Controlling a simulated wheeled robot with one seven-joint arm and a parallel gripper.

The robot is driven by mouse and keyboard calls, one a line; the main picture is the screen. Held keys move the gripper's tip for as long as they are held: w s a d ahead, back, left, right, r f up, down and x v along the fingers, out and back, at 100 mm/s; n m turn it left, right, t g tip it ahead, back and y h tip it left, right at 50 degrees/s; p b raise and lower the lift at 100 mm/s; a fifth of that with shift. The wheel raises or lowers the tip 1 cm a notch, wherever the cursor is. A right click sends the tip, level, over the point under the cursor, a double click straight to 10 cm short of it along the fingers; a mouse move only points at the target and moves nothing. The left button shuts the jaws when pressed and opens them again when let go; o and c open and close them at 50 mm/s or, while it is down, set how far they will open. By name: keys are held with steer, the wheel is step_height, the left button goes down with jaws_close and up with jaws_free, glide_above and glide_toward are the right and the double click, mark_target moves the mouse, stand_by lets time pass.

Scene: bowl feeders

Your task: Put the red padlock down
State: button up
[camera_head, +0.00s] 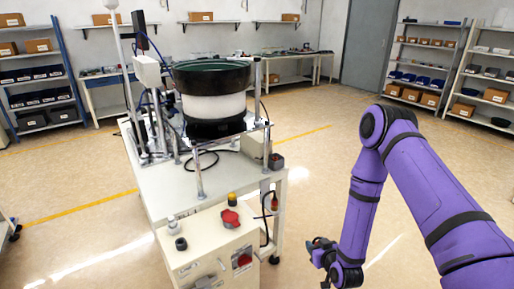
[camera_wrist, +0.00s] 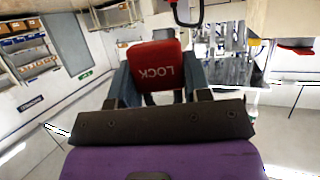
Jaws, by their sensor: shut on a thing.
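The red padlock (camera_wrist: 158,66), marked LOCK, sits between the two fingers of my gripper (camera_wrist: 157,82) in the wrist view. My gripper is shut on its body. A dark loop shows just above the padlock; I cannot tell whether it is the shackle or a cable. In the head view my gripper (camera_head: 320,250) is low, to the right of the cream control box (camera_head: 210,250), apart from it and over the floor. I cannot make out the padlock there.
The feeder bench (camera_head: 200,190) carries a large bowl feeder (camera_head: 212,90). The control box has a red knob (camera_head: 230,217) and a red switch (camera_head: 243,260). A dark cable hangs at the bench's right side. Open floor (camera_head: 330,150) lies to the right; shelves stand along the walls.

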steer(key=w+d+r+m+h, duration=0.1)
steer(key=d+r+m+h, duration=0.2)
steer(key=d+r, duration=0.6)
step_height(320, 180, up, 3)
steer(key=shift+w+d+r+t, duration=0.1)
steer(key=shift+w+d+t, duration=0.2)
steer(key=shift+w, duration=0.05)
steer(key=shift+d, duration=0.1)
